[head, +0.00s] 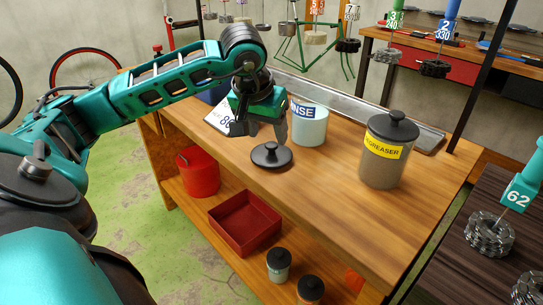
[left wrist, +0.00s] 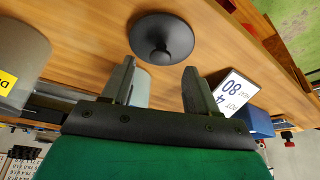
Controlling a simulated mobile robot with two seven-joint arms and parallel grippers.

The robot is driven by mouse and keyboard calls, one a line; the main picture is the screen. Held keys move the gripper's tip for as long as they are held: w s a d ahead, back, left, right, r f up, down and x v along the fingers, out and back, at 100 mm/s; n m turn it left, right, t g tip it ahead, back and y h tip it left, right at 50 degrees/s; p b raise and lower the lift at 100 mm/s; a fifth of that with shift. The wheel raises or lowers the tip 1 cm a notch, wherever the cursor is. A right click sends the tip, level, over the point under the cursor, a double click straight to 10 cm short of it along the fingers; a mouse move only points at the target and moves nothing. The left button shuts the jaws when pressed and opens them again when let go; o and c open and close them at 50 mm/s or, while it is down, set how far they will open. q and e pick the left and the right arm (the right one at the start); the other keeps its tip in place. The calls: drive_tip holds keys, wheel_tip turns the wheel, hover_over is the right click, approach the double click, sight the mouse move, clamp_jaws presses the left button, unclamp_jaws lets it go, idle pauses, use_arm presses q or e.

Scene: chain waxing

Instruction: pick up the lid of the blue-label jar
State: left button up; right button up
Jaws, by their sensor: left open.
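The blue-label jar (head: 309,128) is a pale, open-topped jar whose visible letters read "NSE", standing on the wooden bench. Its lid appears to be the black round lid (head: 271,155) with a knob, lying knob-up on the bench in front of the jar. The lid also shows in the left wrist view (left wrist: 162,40), just beyond the fingertips. My left gripper (head: 262,130) is open and empty, above and slightly behind the lid, apart from it. Its fingers also show in the left wrist view (left wrist: 158,70), with part of the pale jar between and behind them. My right gripper is in neither view.
A lidded grey jar with a yellow label (head: 384,168) stands to the right on the bench. A white sign (head: 219,116) and a blue object (left wrist: 257,122) are near my left gripper. A red bucket (head: 199,172) and red tray (head: 244,222) are below. The bench front is clear.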

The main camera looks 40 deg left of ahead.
sight(271, 145)
use_arm(q)
drive_tip(key=x, duration=0.4)
drive_tip(key=shift+w+a+f, duration=0.1)
drive_tip(key=shift+w+f, duration=0.05)
drive_tip(key=shift+f, duration=0.1)
drive_tip(key=c, duration=1.1)
